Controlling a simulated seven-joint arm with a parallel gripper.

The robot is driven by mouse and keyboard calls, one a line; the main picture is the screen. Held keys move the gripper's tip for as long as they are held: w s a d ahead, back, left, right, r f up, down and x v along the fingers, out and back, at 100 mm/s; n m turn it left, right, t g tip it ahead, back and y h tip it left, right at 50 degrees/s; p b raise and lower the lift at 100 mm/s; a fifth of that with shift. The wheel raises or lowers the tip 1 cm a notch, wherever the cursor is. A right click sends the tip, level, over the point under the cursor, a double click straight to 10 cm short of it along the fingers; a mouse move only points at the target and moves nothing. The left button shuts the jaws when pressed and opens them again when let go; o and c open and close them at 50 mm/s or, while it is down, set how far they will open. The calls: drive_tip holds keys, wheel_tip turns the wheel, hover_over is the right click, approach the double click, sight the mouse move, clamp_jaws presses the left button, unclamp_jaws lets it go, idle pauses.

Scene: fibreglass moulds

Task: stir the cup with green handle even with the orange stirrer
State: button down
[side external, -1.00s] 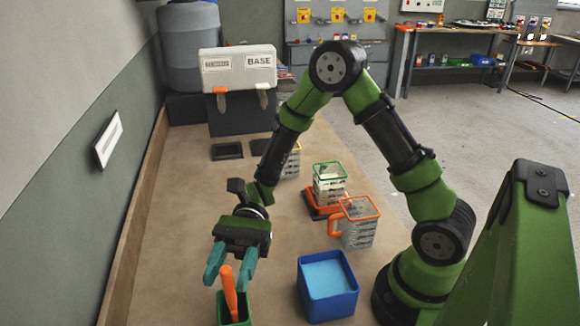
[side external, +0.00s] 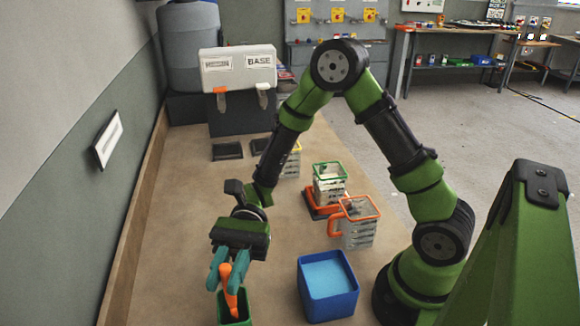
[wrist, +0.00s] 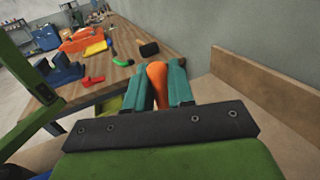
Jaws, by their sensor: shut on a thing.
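The orange stirrer (side external: 228,292) stands upright with its lower end inside a green holder (side external: 235,312) at the bottom of the side view. My gripper (side external: 229,274) is shut on the stirrer's upper part; the stirrer also shows between the teal fingers in the wrist view (wrist: 157,84). A clear cup with a green rim (side external: 329,183) stands on an orange and dark base (side external: 313,205) near the middle. Its handle is not clearly visible. A clear cup with an orange rim and handle (side external: 358,225) stands in front of it. A yellow-rimmed cup (side external: 292,163) is partly hidden behind my arm.
A blue container with light blue contents (side external: 327,285) stands right of the green holder. A white and dark dispenser (side external: 238,90) stands at the far end, with dark pads (side external: 227,151) before it. A wooden edge board (side external: 140,215) runs along the left. The table's left middle is clear.

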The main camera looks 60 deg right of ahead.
drive_tip(key=shift+r, duration=5.2)
